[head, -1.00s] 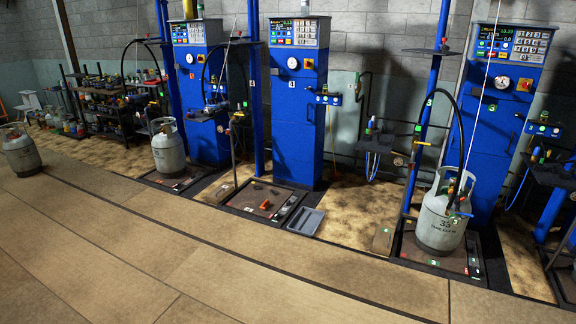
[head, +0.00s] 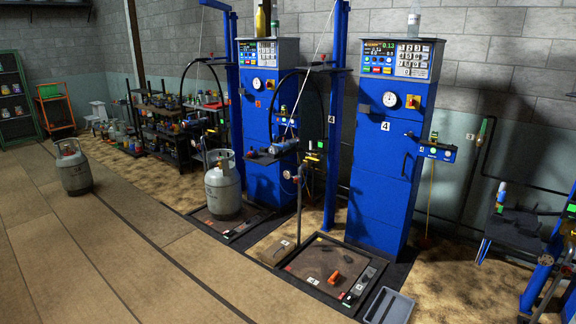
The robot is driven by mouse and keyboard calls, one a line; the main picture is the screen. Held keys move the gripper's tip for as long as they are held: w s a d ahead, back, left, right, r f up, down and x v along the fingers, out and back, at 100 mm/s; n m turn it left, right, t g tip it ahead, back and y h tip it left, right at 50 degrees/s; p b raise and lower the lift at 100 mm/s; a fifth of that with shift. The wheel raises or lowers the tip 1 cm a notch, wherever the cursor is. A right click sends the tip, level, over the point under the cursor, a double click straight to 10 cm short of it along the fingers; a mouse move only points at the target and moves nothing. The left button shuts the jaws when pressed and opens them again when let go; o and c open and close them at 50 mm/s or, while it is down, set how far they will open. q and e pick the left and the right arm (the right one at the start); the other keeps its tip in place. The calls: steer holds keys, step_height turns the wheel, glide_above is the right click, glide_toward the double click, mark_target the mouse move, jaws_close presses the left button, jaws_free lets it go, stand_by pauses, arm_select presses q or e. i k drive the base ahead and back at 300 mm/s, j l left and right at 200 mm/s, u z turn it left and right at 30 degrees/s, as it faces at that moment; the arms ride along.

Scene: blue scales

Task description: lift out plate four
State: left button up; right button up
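The scale marked 4 has a tall blue cabinet (head: 383,170) with a display and keypad on top. At its foot lies a low dark-framed platform with a brown, worn plate (head: 312,262) lying flat in it. A small orange-red object (head: 334,277) and a dark slim object lie on the plate. A dark strip with small coloured labels (head: 357,288) runs along the platform's right side. Neither of my grippers is in view.
A grey tray (head: 388,308) lies on the floor right of the platform. A grey gas cylinder (head: 223,186) stands on the scale to the left; another (head: 73,168) stands farther left. A thin post rises beside the platform's left edge. The wooden floor (head: 130,250) in front is clear.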

mark_target(362, 282)
steer(key=i+z, duration=0.15)
steer(key=i, duration=0.6)
steer(key=i+z, duration=0.15)
steer(key=i, duration=0.6)
steer(key=i+j+z, duration=0.15)
steer(key=i, duration=0.6)
